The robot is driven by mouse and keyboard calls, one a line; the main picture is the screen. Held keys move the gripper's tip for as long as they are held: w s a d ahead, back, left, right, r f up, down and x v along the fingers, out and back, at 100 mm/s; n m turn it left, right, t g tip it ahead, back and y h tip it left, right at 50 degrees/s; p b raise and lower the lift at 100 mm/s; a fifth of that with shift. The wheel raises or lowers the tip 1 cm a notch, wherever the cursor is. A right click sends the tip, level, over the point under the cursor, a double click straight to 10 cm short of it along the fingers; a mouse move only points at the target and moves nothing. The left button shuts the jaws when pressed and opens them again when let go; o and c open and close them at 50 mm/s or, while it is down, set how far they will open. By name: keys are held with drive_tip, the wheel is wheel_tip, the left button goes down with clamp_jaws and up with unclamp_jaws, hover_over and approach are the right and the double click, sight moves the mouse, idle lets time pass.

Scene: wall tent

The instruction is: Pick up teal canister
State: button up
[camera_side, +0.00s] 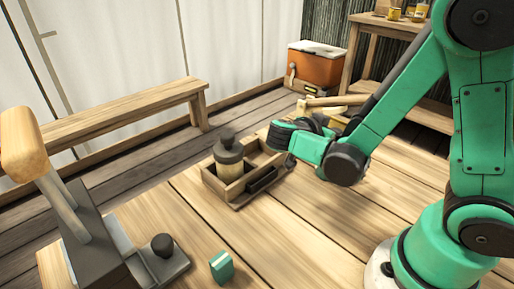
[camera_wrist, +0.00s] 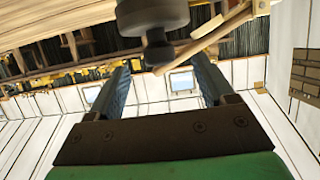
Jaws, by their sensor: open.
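A small teal block-like thing with a pale top (camera_side: 221,267) stands on the table at the bottom of the side view. It is the only loose teal thing I see; whether it is a canister I cannot tell. My gripper (camera_side: 284,137) is well behind it, above the table's far side. In the wrist view my gripper (camera_wrist: 160,64) has its two fingers wide apart. A dark rounded shape with a narrower end (camera_wrist: 155,22) shows at the top of that view, beyond the fingers. The teal thing is not seen there.
A wooden tray (camera_side: 211,184) holds a jar with a dark lid (camera_side: 228,150), left of my gripper. A dark lever machine (camera_side: 103,240) stands at lower left. A bench (camera_side: 120,112), an orange cooler (camera_side: 314,68) and shelves are behind. The table's middle is clear.

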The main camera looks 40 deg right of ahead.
drive_tip(key=shift+x, duration=1.1)
clamp_jaws()
idle(0.6)
